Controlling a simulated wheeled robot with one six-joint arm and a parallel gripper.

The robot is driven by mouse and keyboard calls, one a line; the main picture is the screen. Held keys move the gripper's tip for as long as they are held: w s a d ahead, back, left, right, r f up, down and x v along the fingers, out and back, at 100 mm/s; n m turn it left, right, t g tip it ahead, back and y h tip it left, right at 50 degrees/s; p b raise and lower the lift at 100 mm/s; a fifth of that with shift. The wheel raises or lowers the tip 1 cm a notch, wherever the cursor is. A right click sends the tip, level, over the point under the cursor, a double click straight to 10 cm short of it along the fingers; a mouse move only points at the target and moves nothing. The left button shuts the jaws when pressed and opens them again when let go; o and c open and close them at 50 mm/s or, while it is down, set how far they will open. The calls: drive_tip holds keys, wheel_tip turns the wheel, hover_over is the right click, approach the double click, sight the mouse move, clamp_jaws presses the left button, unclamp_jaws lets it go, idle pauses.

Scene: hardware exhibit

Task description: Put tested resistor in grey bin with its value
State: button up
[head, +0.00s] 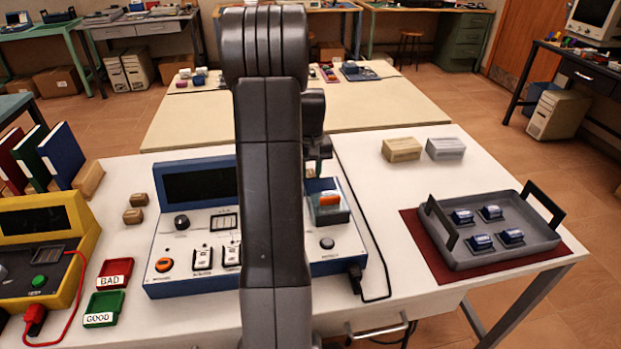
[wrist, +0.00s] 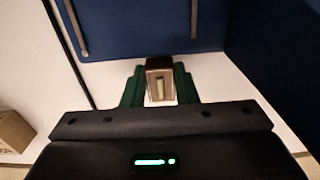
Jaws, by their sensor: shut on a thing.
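My gripper (wrist: 160,86) has green fingers and is shut on a small block (wrist: 159,68) with a brown top and a pale, recessed face. I cannot tell if this is the resistor. In the head view my gripper (head: 318,165) is mostly hidden behind my arm, at the back edge of the blue-sided tester (head: 190,240). An orange piece (head: 330,198) sits in a socket at the tester's right. A grey tray (head: 500,256) with dark handles holds several small blue pieces on a dark red mat at the right. I see no readable value on it.
A red BAD tray (head: 115,272) and a green GOOD tray (head: 103,308) lie left of the tester, beside a yellow device (head: 75,225). A tan box (head: 402,149) and a grey box (head: 445,149) stand at the back right. A black cable (head: 375,250) crosses the table.

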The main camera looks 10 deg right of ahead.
sight(311, 175)
wheel_tip(311, 175, up, 16)
drive_tip(key=p, duration=0.5)
drive_tip(key=w+a+f+m+p, duration=0.1)
drive_tip(key=w+a+f+m, duration=0.1)
drive_tip(key=a+f, duration=0.35)
drive_tip(key=w+a+f+m+p, duration=0.1)
drive_tip(key=a+f+p, duration=0.1)
drive_tip(key=a, duration=0.6)
wheel_tip(311, 175, up, 14)
drive_tip(key=p, duration=0.6)
wheel_tip(311, 175, down, 15)
drive_tip(key=b, duration=0.6)
drive_tip(key=shift+r, duration=0.2)
drive_tip(key=shift+r, duration=0.15)
